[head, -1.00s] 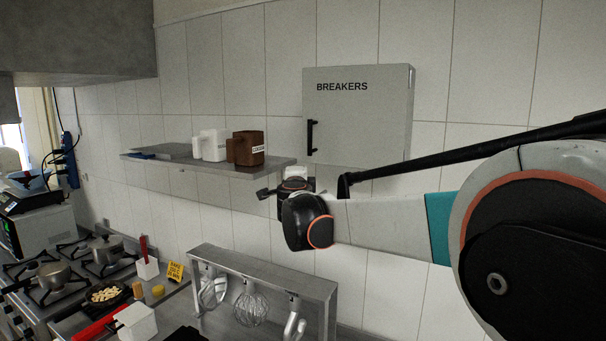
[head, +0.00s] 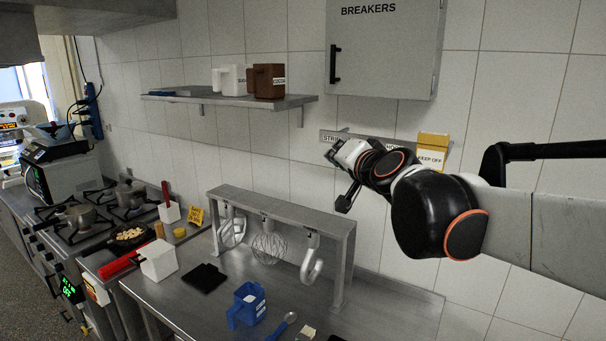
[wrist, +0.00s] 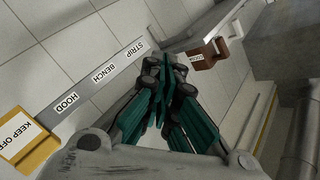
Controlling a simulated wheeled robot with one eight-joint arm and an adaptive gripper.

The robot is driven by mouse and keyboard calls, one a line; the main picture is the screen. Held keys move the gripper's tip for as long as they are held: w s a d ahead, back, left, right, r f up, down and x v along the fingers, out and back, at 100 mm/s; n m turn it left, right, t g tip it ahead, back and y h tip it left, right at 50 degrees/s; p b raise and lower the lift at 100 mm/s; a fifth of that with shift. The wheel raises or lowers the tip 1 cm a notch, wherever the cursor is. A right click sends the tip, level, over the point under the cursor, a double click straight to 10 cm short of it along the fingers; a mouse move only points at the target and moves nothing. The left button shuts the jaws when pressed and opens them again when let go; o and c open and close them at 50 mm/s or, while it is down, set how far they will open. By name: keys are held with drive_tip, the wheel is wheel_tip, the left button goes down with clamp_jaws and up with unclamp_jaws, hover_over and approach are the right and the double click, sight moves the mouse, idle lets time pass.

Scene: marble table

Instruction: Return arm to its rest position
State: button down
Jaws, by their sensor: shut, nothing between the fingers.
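My gripper (head: 345,192) is at the end of my arm, which reaches in from the right in the head view. It is raised in front of the tiled wall, above and to the right of the utensil rack (head: 285,213). In the wrist view its teal and black fingers (wrist: 165,75) are drawn together with nothing between them. It appears apart from everything around it.
A labelled strip (head: 328,138) and a yellow "KEEP OFF" box (head: 433,149) are on the wall behind my gripper. The breakers cabinet (head: 385,50) hangs above. A shelf (head: 220,99) holds mugs (head: 268,80). A blue jug (head: 247,303) stands on the steel counter (head: 200,305).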

drive_tip(key=s+d+f+n+g+h+b, duration=0.1)
drive_tip(key=s+d+f+n+g+b, duration=0.1)
drive_tip(key=s+f, duration=0.8)
drive_tip(key=s+d+f+n+g+h+b, duration=0.1)
drive_tip(key=s+d+f+g+b, duration=0.3)
drive_tip(key=s+f, duration=0.6)
drive_tip(key=s+d+f+n+g+h+b, duration=0.2)
drive_tip(key=s+d+f+b, duration=0.3)
drive_tip(key=s+f, duration=0.5)
wheel_tip(320, 180, down, 9)
drive_tip(key=shift+s+d+r+n+g+b, duration=0.2)
drive_tip(key=shift+s+n+g+b, duration=0.05)
drive_tip(key=shift+n+g+b, duration=0.3)
